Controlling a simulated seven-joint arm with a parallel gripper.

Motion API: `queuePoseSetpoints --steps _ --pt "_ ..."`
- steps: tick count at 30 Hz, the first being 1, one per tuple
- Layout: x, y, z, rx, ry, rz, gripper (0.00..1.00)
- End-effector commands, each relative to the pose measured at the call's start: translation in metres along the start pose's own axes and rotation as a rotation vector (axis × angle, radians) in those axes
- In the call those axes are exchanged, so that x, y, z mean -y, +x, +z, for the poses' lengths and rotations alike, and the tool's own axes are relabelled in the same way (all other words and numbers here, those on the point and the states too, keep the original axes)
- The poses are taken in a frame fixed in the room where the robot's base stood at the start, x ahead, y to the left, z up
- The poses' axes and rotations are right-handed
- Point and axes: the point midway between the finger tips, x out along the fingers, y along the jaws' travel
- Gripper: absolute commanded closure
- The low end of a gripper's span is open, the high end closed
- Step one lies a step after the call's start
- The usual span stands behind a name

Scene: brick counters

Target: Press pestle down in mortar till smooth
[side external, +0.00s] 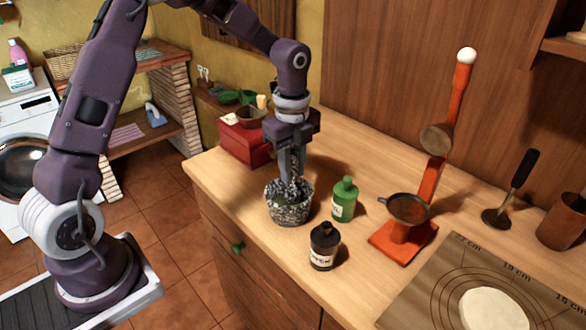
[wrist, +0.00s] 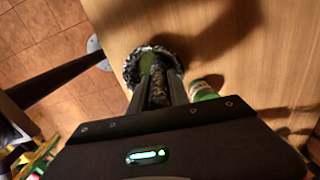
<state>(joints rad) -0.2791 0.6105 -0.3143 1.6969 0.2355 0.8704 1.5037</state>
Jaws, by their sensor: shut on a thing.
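The mortar (side external: 289,207) is a speckled black-and-white stone bowl standing on the wooden counter near its left edge. My gripper (side external: 291,172) points straight down above it, shut on the speckled pestle (wrist: 157,86). The pestle stands roughly upright with its lower end inside the mortar. In the wrist view the mortar's rim (wrist: 131,68) shows around the pestle, with something dark green inside. The fingers and pestle hide much of the bowl's inside, so I cannot tell how smooth the contents are.
A green bottle (side external: 344,199) stands close to the mortar's right, and a dark labelled bottle (side external: 324,246) in front. An orange stand (side external: 404,240) with a strainer (side external: 408,208) is further right. A red box (side external: 246,143) stands behind. The counter's left edge is near the mortar.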

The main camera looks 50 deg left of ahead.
Motion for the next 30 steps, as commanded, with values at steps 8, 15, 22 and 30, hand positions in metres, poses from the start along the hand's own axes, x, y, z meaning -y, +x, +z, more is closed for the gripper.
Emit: queuePoseSetpoints --steps 8,15,22,30 --pt "0.000 0.005 0.000 0.000 -0.001 0.002 1.00" --pt "0.000 0.017 0.000 -0.001 0.000 0.002 1.00" --pt "0.000 0.020 0.000 0.000 0.000 0.000 1.00" --pt "0.000 0.000 0.000 0.000 -0.002 -0.002 1.00"
